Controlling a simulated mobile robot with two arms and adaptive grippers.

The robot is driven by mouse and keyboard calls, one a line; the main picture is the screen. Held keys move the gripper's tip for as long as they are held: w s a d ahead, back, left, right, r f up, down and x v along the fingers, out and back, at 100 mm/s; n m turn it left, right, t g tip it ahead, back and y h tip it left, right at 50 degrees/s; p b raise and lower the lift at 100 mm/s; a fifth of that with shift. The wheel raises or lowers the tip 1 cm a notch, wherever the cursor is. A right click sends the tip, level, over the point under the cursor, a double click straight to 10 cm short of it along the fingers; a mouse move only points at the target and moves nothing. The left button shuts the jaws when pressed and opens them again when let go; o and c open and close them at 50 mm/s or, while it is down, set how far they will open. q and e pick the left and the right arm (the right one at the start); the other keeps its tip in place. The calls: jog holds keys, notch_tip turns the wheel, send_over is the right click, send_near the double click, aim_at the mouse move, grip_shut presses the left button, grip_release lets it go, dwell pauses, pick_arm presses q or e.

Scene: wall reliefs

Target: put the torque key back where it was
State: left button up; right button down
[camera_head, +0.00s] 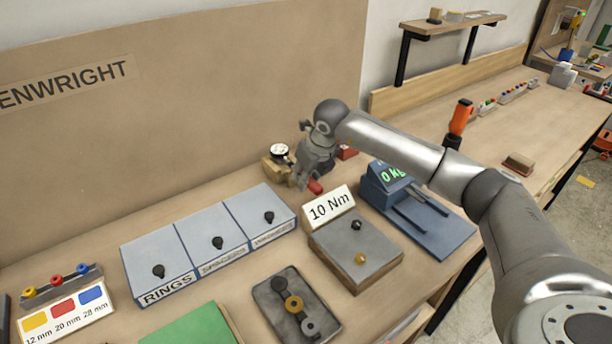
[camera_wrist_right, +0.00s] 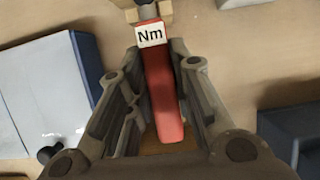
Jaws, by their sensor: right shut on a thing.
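The torque key (camera_wrist_right: 162,90) has a red handle and a white label reading "Nm". In the right wrist view it lies between the fingers of my right gripper (camera_wrist_right: 158,100), which is shut on it. Its dark neck sits at a light wooden holder (camera_wrist_right: 166,10) at the top edge; I cannot tell if it rests in it. In the head view my right gripper (camera_head: 308,180) is low at the back of the bench, beside a wooden block (camera_head: 272,171) with a round dial (camera_head: 280,151). A red end (camera_head: 315,187) shows by the fingers. My left gripper is out of view.
Blue-grey lidded boxes (camera_head: 212,243) stand left of the gripper. A "10 Nm" sign (camera_head: 331,206) and grey-topped block (camera_head: 355,249) stand in front. A blue scale (camera_head: 420,215) is to the right. A red piece (camera_head: 347,152) lies just behind the gripper.

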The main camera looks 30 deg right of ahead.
jog(key=shift+f, duration=0.5)
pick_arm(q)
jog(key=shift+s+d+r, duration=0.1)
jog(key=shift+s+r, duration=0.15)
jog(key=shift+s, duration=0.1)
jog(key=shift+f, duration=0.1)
pick_arm(e)
jog(key=c, duration=1.3)
grip_release()
jog(key=shift+f, duration=0.15)
pick_arm(q)
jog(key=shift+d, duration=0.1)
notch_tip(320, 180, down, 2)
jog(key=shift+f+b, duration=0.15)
jog(key=shift+b, duration=1.05)
pick_arm(e)
jog(key=v, duration=1.2)
